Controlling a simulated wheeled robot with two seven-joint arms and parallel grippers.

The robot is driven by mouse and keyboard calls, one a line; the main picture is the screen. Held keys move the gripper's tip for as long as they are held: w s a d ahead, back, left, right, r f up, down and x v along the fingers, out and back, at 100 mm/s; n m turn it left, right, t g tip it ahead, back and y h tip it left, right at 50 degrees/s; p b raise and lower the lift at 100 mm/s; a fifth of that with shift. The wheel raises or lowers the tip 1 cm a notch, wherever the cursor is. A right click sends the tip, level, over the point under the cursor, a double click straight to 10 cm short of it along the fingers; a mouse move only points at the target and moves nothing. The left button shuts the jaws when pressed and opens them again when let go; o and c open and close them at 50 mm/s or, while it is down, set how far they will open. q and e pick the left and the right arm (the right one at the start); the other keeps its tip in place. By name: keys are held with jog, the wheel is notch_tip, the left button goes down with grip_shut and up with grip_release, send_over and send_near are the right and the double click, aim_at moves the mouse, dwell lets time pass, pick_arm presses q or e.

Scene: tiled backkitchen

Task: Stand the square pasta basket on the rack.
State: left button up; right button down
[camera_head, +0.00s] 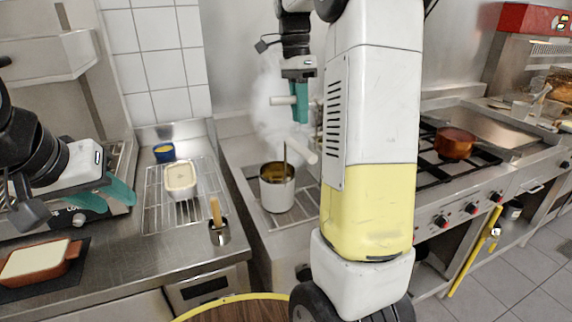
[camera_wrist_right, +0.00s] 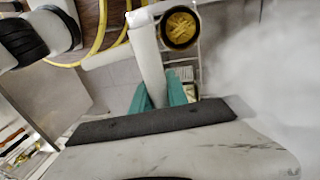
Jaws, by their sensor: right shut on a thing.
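My right gripper (camera_head: 301,104) hangs above the cooking pot (camera_head: 266,194) in the head view. Its teal fingers are shut on a white bar-shaped handle (camera_head: 281,100), which also shows in the right wrist view (camera_wrist_right: 144,52). A second white bar (camera_head: 303,150) and a thin rod show below, the rod reaching into the pot. I cannot make out a square basket on the gripped handle. A wire rack (camera_head: 158,217) lies on the left counter, with a cream-filled squarish container (camera_head: 181,178) at its back. My left gripper (camera_head: 104,196) is open and empty, left of the rack.
Steam rises around the right gripper. A blue bowl (camera_head: 164,154) stands behind the rack. A metal holder with a wooden-handled tool (camera_head: 217,213) stands at its front right. An orange dish (camera_head: 38,264) lies front left. A copper pan (camera_head: 455,143) sits on the right stove.

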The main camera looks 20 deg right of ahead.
aim_at(315, 145)
notch_tip(315, 145, down, 8)
jog(key=shift+r, duration=0.25)
jog(key=shift+f, duration=0.1)
jog(key=c, duration=1.3)
grip_release()
